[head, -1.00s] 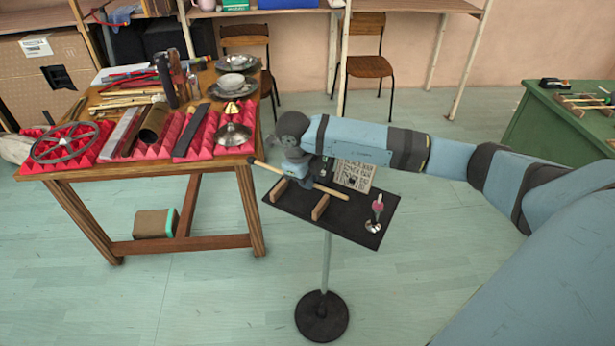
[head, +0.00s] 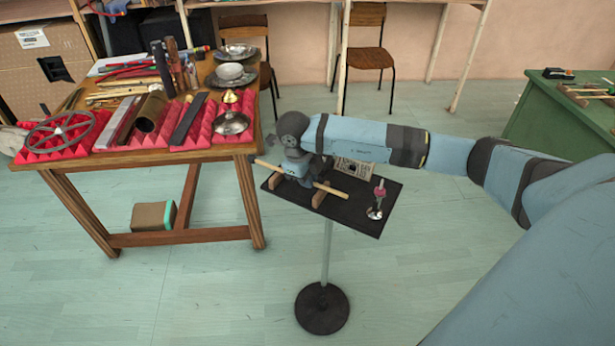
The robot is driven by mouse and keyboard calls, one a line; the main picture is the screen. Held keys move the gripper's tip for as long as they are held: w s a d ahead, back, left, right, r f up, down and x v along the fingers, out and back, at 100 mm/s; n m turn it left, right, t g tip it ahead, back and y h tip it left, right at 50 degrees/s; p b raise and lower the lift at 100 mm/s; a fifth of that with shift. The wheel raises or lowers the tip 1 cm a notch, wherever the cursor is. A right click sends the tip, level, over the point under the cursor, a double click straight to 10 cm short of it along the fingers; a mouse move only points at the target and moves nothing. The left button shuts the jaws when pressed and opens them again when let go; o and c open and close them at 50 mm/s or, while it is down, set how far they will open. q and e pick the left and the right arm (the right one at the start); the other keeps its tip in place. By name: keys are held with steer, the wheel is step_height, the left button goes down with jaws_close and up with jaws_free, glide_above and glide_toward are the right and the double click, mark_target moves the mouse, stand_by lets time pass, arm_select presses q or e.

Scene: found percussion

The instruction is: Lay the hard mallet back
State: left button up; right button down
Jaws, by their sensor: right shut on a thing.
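The hard mallet is a pale wooden stick (head: 331,190) lying slantwise over the small black stand tray (head: 349,213). My right gripper (head: 300,180) is shut on its middle and hides that part, seen from above and behind. Two wooden rests (head: 319,199) stand on the tray under the stick. The stick is at or just above their tops; I cannot tell whether it touches. Its left end (head: 266,165) sticks out past the tray's edge. My left gripper is not in view.
On the tray, a pink-topped metal object (head: 377,200) stands at the right and a printed card (head: 353,168) at the back. A crowded wooden table (head: 190,155) with pink foam stands left. A green table (head: 555,122) is at far right.

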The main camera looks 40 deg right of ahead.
steer(key=shift+f, duration=0.25)
steer(key=c, duration=1.1)
jaws_free()
steer(key=shift+r, duration=0.2)
steer(key=v, duration=1.3)
steer(key=shift+r, duration=0.25)
